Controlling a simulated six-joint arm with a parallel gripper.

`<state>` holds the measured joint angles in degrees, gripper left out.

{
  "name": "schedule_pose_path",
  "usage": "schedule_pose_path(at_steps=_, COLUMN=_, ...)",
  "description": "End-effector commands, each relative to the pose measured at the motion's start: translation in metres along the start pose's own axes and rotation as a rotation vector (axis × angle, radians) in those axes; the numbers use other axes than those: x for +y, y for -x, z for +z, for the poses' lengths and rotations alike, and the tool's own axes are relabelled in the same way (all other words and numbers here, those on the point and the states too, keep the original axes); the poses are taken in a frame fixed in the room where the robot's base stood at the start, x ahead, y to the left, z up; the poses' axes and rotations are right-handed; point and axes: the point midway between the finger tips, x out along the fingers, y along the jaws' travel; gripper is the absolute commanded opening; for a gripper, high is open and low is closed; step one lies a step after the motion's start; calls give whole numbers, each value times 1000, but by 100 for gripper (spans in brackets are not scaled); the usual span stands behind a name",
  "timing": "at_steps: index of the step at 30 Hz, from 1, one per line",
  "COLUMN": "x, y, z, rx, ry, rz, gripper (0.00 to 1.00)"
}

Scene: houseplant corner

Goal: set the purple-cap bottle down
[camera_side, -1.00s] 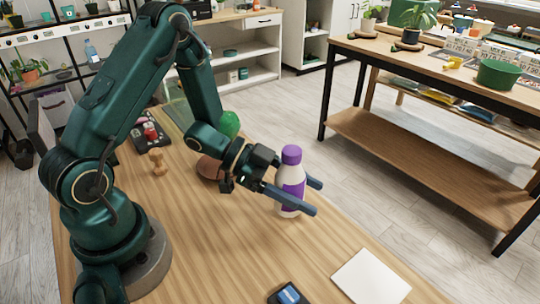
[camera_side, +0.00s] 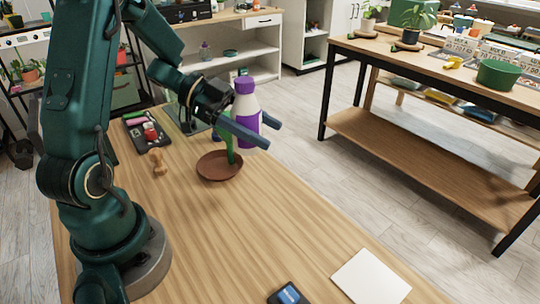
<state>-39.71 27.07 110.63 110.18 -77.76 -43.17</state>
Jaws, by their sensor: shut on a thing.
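The purple-cap bottle (camera_side: 246,105), white with a purple band, is upright between the fingers of my gripper (camera_side: 270,134). The gripper is shut on it, and the near finger crosses in front of its lower part. The bottle appears raised above the wooden table (camera_side: 240,235), up and right of a terracotta saucer (camera_side: 219,170). A green object (camera_side: 230,150) shows behind the near finger, at the saucer's back; much of it is hidden, and I cannot tell whether it stands in the saucer.
A wooden stamp-like piece (camera_side: 158,162) and a black tray (camera_side: 143,136) with small items are left of the saucer. A white pad (camera_side: 371,277) and a dark box with a blue top (camera_side: 288,294) lie at the front. The table's middle right is clear.

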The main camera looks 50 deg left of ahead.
Motion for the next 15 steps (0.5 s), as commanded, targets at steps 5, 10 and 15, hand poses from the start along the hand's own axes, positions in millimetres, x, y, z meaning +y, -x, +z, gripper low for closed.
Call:
schedule_pose_path(at_steps=5, x=10, y=-36, z=-17, rx=0, ry=-60, rz=140, gripper=0)
schedule_pose_path(at_steps=10, x=29, y=-77, z=-37, rx=-1, ry=-123, rz=288, gripper=0)
schedule_pose_path(at_steps=15, x=55, y=-113, z=-54, rx=0, ry=-178, rz=422, gripper=0)
